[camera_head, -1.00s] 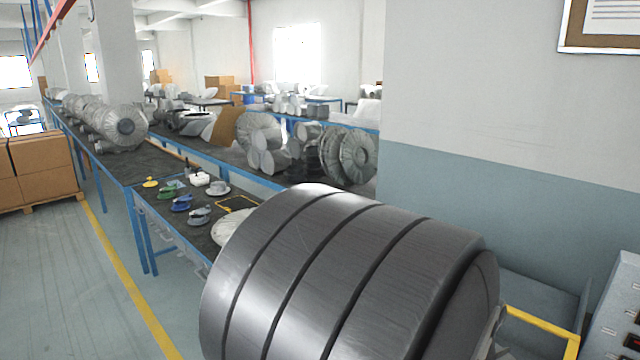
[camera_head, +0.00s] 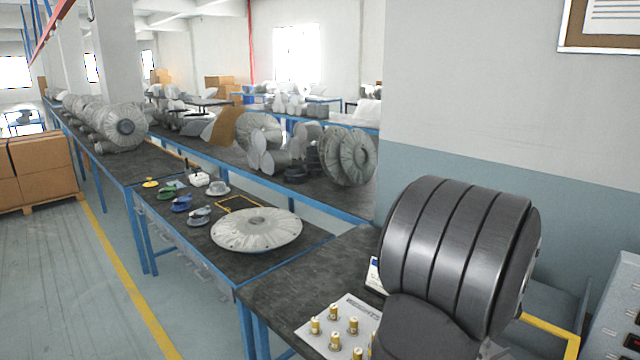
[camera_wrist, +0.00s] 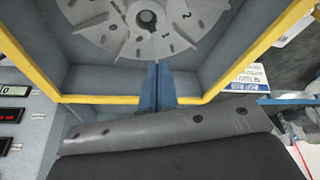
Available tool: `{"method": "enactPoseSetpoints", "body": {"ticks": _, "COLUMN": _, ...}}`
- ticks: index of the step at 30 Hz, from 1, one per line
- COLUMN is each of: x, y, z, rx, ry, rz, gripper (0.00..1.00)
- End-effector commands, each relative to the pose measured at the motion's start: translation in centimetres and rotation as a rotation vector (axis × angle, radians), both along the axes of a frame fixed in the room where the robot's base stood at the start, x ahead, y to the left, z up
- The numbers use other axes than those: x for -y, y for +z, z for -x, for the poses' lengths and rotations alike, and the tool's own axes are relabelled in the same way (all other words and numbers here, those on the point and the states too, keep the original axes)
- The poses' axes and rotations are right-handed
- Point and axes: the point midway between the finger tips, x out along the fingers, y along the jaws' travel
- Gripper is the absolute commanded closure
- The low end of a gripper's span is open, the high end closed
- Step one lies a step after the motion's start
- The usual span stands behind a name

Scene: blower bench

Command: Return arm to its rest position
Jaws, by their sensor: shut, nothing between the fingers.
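My gripper (camera_wrist: 157,88) shows in the wrist view as two blue fingers pressed together, with nothing between them. It points over a grey bin with a yellow rim (camera_wrist: 100,99). A grey finned wheel with numbers (camera_wrist: 135,22) lies in the bin beyond the fingertips. In the head view my dark arm fills the lower right, and the gripper itself is hidden. The bin's yellow rim (camera_head: 548,334) shows just right of my arm.
A pale round disc (camera_head: 256,230) lies on the bench left of my arm. A white plate with several brass fittings (camera_head: 335,325) is close to my arm. A printed card (camera_wrist: 238,78) lies beside the bin. A control panel (camera_head: 615,315) stands at right.

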Motion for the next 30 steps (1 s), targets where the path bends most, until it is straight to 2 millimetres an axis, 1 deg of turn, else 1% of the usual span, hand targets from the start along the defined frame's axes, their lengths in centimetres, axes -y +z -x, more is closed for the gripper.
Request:
{"method": "enactPoseSetpoints", "body": {"ticks": 1, "x": 0.7, "y": -0.1, "z": -0.7, "rx": 0.000, "ry": 0.000, "rz": 0.000, "gripper": 1.00}}
{"method": "enactPoseSetpoints", "body": {"ticks": 15, "x": 6.3, "y": -0.1, "z": -6.3, "rx": 0.000, "ry": -0.001, "rz": 0.000, "gripper": 1.00}}
{"method": "enactPoseSetpoints", "body": {"ticks": 30, "x": 11.5, "y": -0.1, "z": -11.5, "rx": 0.000, "ry": 0.000, "rz": 0.000, "gripper": 1.00}}
